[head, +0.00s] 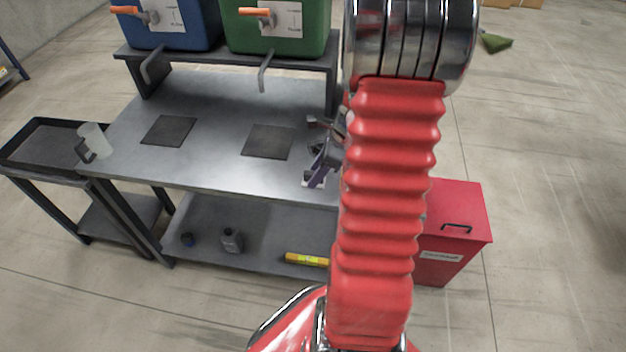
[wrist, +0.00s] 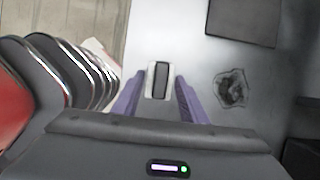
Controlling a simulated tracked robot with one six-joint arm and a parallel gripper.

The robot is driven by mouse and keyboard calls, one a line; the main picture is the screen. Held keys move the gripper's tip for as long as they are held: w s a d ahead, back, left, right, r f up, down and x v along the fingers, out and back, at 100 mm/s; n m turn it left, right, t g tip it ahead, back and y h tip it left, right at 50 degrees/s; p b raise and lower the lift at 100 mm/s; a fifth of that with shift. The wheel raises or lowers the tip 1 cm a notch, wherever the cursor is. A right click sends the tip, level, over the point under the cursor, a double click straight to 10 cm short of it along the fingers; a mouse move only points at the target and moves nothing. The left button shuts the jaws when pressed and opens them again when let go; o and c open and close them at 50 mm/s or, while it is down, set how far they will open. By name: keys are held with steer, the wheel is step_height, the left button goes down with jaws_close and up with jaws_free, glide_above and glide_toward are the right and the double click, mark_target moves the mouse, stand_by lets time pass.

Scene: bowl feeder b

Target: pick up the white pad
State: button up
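A small white pad (wrist: 151,82) with a dark strip along its middle lies on the grey bench top in the wrist view. My gripper (wrist: 160,77) is open, with one purple finger to the left of the pad and the other to its right. Gaps show between the pad and both fingers; I cannot tell how high the fingertips are above the bench. In the head view my gripper (head: 317,176) is over the bench's right part, partly hidden by my red arm. A bit of white (head: 308,184) shows by its fingertip.
A crumpled dark piece (wrist: 231,90) lies right of the gripper. Two dark mats (head: 268,142) lie on the bench (head: 210,160). Blue (head: 172,22) and green (head: 278,28) bins stand on the rear shelf. A clear jug (head: 95,140) is at left, a red cabinet (head: 462,215) at right.

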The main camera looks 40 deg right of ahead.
steer(key=shift+c, duration=0.4)
jaws_close()
steer(key=shift+r, duration=0.15)
step_height(320, 180, up, 10)
stand_by(0.6)
stand_by(0.3)
steer(key=c, duration=0.5)
jaws_free()
steer(key=shift+c, duration=0.2)
jaws_close()
